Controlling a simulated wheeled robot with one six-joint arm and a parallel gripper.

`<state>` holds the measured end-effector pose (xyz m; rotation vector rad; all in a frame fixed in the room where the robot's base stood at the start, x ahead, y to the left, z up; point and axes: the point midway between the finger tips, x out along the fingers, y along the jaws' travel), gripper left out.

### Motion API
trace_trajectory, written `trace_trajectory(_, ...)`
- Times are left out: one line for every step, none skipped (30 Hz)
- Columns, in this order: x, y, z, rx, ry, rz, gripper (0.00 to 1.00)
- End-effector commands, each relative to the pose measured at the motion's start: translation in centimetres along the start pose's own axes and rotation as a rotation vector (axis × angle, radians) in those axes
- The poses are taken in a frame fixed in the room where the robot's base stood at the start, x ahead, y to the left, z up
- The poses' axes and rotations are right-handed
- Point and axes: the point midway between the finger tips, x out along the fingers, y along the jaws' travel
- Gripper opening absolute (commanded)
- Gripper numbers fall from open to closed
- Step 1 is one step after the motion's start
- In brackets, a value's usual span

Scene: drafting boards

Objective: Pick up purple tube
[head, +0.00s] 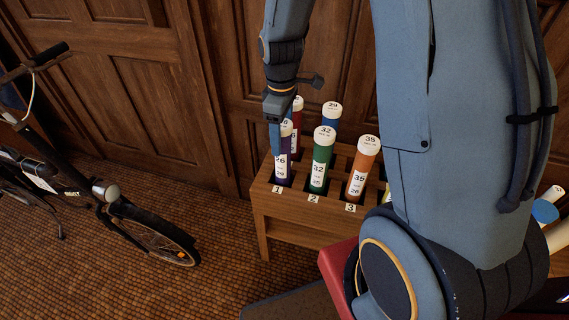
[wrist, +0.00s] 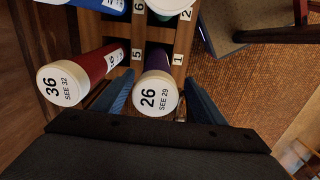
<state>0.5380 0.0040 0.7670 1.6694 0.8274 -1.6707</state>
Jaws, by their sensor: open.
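The purple tube (head: 282,172) stands upright in slot 1 of the wooden rack (head: 262,215). Its white cap, marked 26 SEE 29, faces the camera in the wrist view (wrist: 154,93). My gripper (head: 279,124) is at the top of this tube and hides part of it in the head view. In the wrist view its blue fingers are apart, one on each side of the purple tube (wrist: 160,76), with gaps showing. Nothing is held.
A red tube (wrist: 92,69) marked 36 stands close beside the left finger. A green tube (head: 319,170), an orange tube (head: 359,178) and a blue tube (head: 331,120) also stand in the rack. A bicycle (head: 130,219) leans at the left; tiled floor lies between.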

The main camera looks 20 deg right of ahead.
Motion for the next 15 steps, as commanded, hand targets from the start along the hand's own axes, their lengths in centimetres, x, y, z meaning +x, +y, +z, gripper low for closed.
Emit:
trace_trajectory(0.6, 0.0, 0.1, 0.001, -0.002, -0.002, 0.65)
trace_trajectory(0.8, 0.0, 0.1, 0.001, -0.002, -0.002, 0.65)
trace_trajectory(1.1, 0.1, 0.1, 0.002, -0.001, -0.002, 0.65)
trace_trajectory(1.3, 0.1, 0.1, 0.002, -0.001, -0.001, 0.65)
trace_trajectory(1.6, 0.2, 0.1, 0.003, -0.001, -0.002, 0.65)
trace_trajectory(2.2, 0.2, 0.1, 0.003, -0.002, -0.003, 0.65)
trace_trajectory(2.6, 0.3, 0.1, 0.003, -0.002, -0.003, 0.65)
trace_trajectory(3.0, 0.5, 0.1, 0.003, -0.001, -0.002, 0.65)
trace_trajectory(3.5, 0.6, 0.1, 0.003, -0.001, -0.003, 0.65)
trace_trajectory(3.8, 0.6, 0.1, 0.003, -0.001, -0.003, 0.65)
trace_trajectory(4.3, 0.6, 0.1, 0.003, -0.002, -0.003, 0.65)
trace_trajectory(4.8, 0.6, 0.1, 0.003, -0.001, -0.002, 0.65)
trace_trajectory(5.0, 0.6, 0.1, 0.003, -0.001, -0.002, 0.65)
trace_trajectory(5.3, 0.6, 0.1, 0.003, -0.001, -0.002, 0.65)
trace_trajectory(5.5, 0.6, 0.1, 0.003, -0.001, -0.002, 0.65)
